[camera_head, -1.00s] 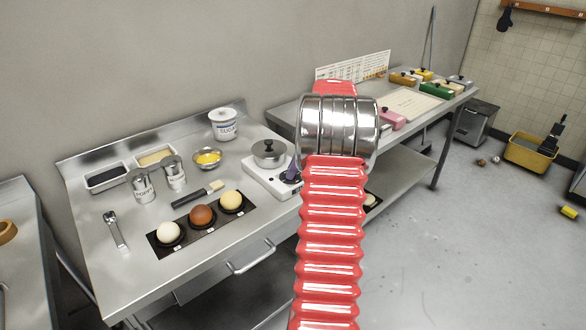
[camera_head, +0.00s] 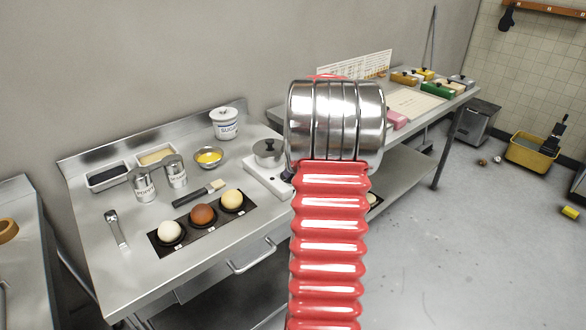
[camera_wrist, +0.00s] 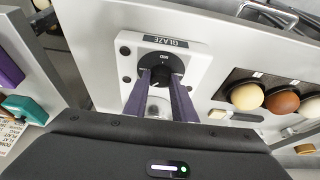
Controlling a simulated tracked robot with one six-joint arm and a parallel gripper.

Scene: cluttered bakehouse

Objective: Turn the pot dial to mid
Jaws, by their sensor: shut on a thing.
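The pot dial (camera_wrist: 157,62) is a round black knob on a white hotplate unit (camera_wrist: 205,62), beside a plate reading GLAZE. In the wrist view, small white lettering on its dark face seems to read MID; I cannot tell exactly where its pointer stands. My gripper (camera_wrist: 160,80) has its two purple fingers on either side of the knob and is shut on it. The lidded steel pot (camera_head: 268,153) stands on the hotplate in the head view. My arm hides the dial and my gripper there.
To the left on the steel bench are a dark tray (camera_head: 182,235) with three buns, a brush (camera_head: 200,194), a yellow-filled bowl (camera_head: 209,158), shaker tins (camera_head: 144,186) and a sugar tin (camera_head: 226,124). A drawer handle (camera_head: 252,258) juts from the front.

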